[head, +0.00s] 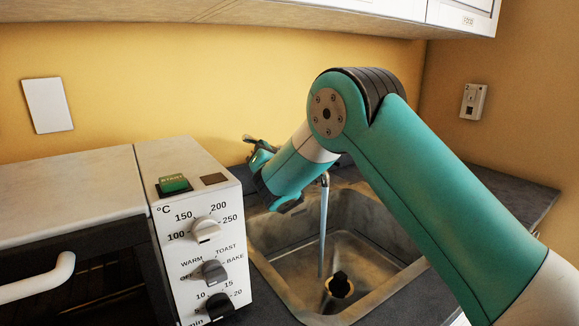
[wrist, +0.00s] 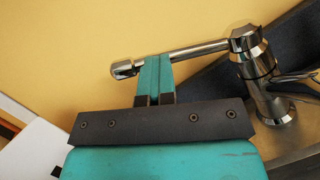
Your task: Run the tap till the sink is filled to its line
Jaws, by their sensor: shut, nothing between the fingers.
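The metal sink (head: 278,240) is set in the dark counter, partly behind my arm. A thin stream of water (head: 322,228) falls into it from the tap. A black piece (head: 340,284) sits at the round drain in the sink floor. I cannot make out a fill line or the water level. In the wrist view the chrome tap (wrist: 252,58) stands at the right, its long lever (wrist: 195,52) pointing left. My gripper (wrist: 153,62) is shut and empty, its fingertips at the lever; I cannot tell whether they touch. It also shows in the head view (head: 258,150).
A white toaster oven (head: 190,235) with knobs and a green start button (head: 174,184) stands close left of the sink. Wall cabinets (head: 390,12) hang above. A socket (head: 473,101) is on the right wall. Some bare counter (head: 520,196) lies right of the sink.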

